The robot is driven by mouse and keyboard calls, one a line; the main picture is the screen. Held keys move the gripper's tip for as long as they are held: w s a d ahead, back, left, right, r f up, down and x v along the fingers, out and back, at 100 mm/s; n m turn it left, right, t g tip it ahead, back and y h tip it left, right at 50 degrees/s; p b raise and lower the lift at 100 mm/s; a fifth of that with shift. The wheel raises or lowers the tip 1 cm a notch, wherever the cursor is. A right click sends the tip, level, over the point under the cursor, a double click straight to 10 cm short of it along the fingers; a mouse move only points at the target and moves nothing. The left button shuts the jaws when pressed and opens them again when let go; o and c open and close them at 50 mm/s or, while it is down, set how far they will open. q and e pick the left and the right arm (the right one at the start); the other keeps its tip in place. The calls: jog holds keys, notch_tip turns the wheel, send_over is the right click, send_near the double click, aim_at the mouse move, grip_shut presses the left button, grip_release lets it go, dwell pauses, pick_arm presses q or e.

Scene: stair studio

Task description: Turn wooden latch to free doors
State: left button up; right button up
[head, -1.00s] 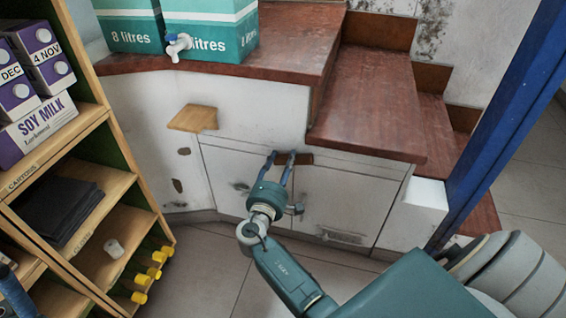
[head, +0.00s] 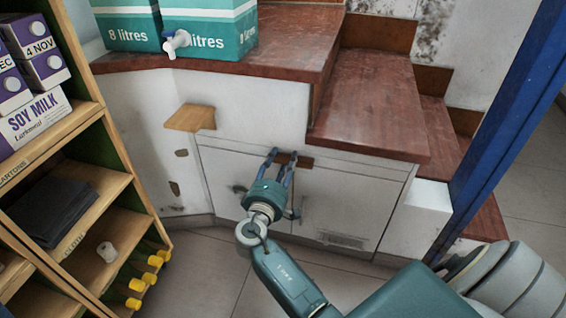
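The wooden latch (head: 304,162) is a small dark brown bar lying roughly level at the top of the seam between two white cupboard doors, the left door (head: 226,175) and the right door (head: 345,206), under the stairs. My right gripper (head: 282,154) reaches up to it from below. Its two fingers are apart, with the tips at the latch's left part. The right finger covers some of the latch. I cannot tell whether the fingers touch it. Both doors look closed. My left gripper is not in view.
A wooden shelf unit (head: 122,165) with milk cartons (head: 36,118) and a dark cloth (head: 54,210) stands at left. A small wooden ledge (head: 190,118) juts out left of the doors. Teal water boxes (head: 208,30) stand above. A blue post (head: 505,125) rises at right.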

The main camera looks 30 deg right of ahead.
jog(key=shift+o, duration=0.3)
jog(key=v, duration=1.2)
